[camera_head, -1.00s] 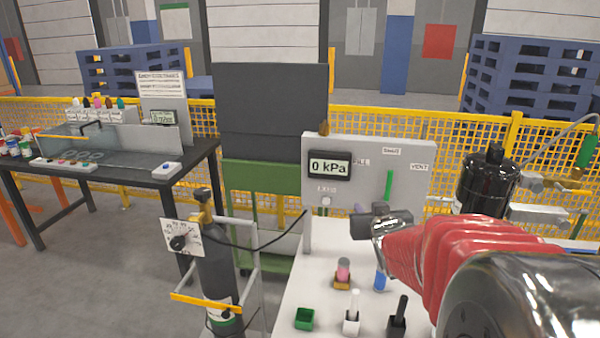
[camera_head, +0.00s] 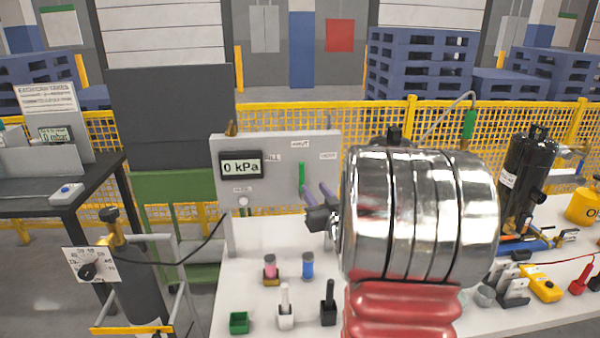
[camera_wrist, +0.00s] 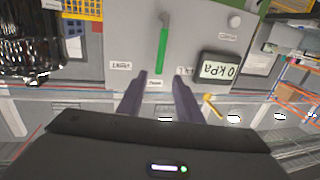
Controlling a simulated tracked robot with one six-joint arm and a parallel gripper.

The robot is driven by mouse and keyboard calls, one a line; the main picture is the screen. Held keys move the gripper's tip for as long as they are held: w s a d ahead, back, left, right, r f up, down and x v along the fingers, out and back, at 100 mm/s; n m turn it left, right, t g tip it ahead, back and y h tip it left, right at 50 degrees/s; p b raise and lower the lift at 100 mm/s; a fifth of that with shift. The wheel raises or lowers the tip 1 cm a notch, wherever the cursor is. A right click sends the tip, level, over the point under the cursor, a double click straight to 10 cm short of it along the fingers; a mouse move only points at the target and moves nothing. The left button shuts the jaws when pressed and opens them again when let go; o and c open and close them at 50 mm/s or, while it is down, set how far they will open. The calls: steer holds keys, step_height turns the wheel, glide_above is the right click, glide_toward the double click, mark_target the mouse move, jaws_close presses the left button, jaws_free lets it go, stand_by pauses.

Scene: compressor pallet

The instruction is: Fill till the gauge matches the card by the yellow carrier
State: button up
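A grey panel (camera_head: 262,195) stands on the white bench, with a gauge display (camera_head: 241,165) reading 0 kPa. A green lever handle (camera_head: 302,178) stands upright on the panel; it also shows in the wrist view (camera_wrist: 162,50). My gripper (camera_head: 314,187) is in front of the panel by the lever. In the wrist view its two fingers (camera_wrist: 161,79) are apart, with the green handle beyond their tips and nothing visible between them.
A blue vial (camera_head: 308,266), a green box (camera_head: 239,322) and white and black holders (camera_head: 328,304) stand on the bench front. A gas cylinder (camera_head: 130,270) with a dial is left. My arm hides the bench middle; a black compressor (camera_head: 527,180) stands right.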

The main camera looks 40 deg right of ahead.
mark_target(302, 172)
steer(key=x, duration=1.3)
steer(key=shift+w+d, duration=0.1)
steer(key=shift+w, duration=0.15)
jaws_close()
